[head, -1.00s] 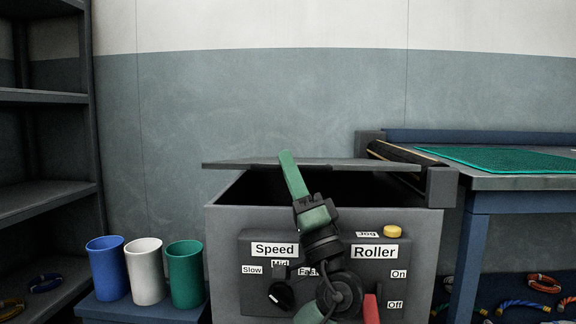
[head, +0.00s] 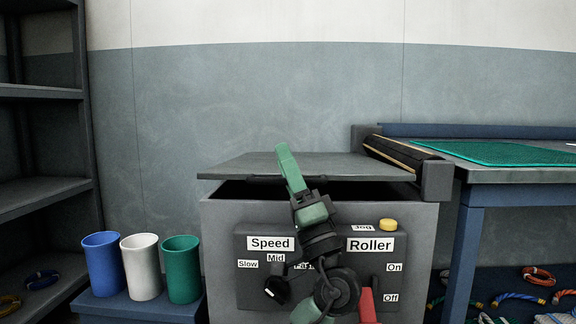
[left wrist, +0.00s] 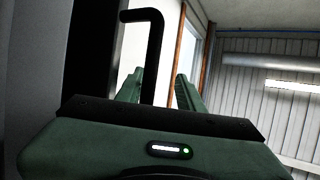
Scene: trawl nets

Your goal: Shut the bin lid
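The grey bin (head: 222,240) stands in the middle of the head view. Its flat grey lid (head: 340,165) is partly open, with a narrow dark gap between its front edge and the bin's rim. My left gripper (head: 289,163) is in front of the bin, its green fingers reaching up over the lid's front edge. In the left wrist view, the fingers (left wrist: 160,76) stand apart, with a bent black bar (left wrist: 152,50), seemingly the lid's handle, nearer the left finger. Whether they touch it I cannot tell. My right gripper is in neither view.
The bin's front has a labelled panel, a yellow button (head: 388,225) and a red lever (head: 367,306). Blue, white and green cups (head: 182,270) stand at left. A table (head: 480,178) with a green mat (head: 490,152) adjoins at right; shelves (head: 45,190) stand at far left.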

